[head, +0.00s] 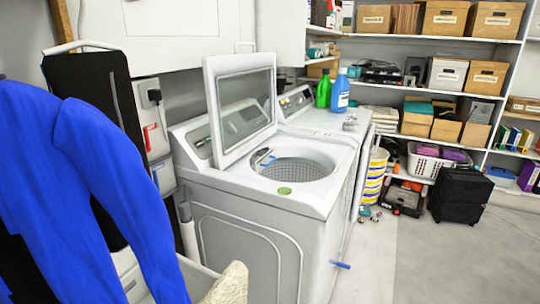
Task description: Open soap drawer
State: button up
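A white top-loading washing machine (262,235) stands in the middle with its lid (243,100) raised, so its round drum opening (298,168) shows. A small blue and grey part (265,157) sits at the left rim of the opening. I cannot tell whether it is the soap drawer, and no drawer is clearly seen. A green round spot (284,191) is on the front rim. The raised lid partly covers the machine's control panel (199,148). My gripper is not in view.
A second white machine (325,118) adjoins behind, bearing a green bottle (324,88) and a blue bottle (340,92). A blue garment (85,190) fills the left. A blue piece (340,265) juts at the washer's lower right. The floor (420,260) at right is clear.

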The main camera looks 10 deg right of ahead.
aim_at(261, 160)
jog(key=i+l+u, duration=0.1)
jog(key=i+l, duration=0.4)
jog(key=l, duration=0.2)
jog(key=i+l+u, duration=0.15)
jog(key=i+l, duration=0.35)
jog(key=l, duration=0.2)
jog(key=i+l+u, duration=0.15)
jog(key=l, duration=0.25)
jog(key=i, duration=0.1)
